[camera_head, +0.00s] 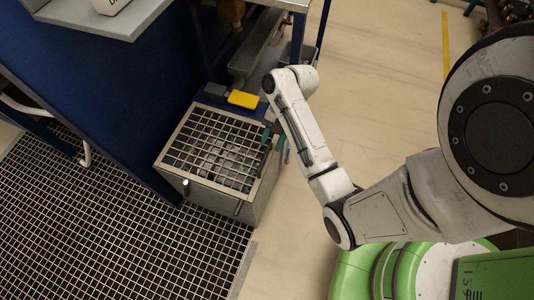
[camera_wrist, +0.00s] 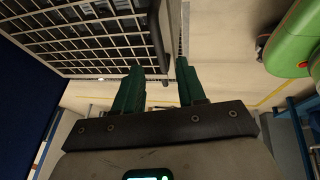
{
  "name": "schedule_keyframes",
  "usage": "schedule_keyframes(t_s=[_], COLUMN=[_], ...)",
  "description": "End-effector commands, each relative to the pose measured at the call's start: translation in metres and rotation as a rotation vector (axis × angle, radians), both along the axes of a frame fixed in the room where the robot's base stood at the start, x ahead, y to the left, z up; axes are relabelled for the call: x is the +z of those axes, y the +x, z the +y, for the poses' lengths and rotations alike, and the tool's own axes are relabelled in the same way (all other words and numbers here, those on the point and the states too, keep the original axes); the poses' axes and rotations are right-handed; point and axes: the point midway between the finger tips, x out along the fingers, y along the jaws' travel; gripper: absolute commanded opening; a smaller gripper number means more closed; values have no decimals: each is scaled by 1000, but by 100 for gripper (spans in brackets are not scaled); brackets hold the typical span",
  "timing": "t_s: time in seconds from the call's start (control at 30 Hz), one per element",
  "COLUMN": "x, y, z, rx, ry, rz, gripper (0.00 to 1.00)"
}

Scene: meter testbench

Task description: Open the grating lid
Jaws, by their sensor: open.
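I cannot tell whether a finger touches the rim.
A yellow block (camera_head: 243,99) and a grey block (camera_head: 215,90) sit just behind the box. A dark blue panel (camera_head: 110,85) stands at its left. A floor grating (camera_head: 100,225) covers the lower left. Pale floor (camera_head: 385,70) is clear to the right.

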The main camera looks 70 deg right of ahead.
Motion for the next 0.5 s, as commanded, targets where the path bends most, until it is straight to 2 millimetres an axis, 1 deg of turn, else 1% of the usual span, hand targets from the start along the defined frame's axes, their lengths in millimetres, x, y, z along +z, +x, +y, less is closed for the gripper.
schedule_keyframes(t_s=[0.03,0.2,0.33,0.5], x=[-11,-32,-42,-46], y=[1,5,7,8], z=[4,14,18,20], rx=[-1,-1,-1,-1], ry=[2,2,0,-1], rz=[3,2,1,0], gripper=[40,40,40,40])
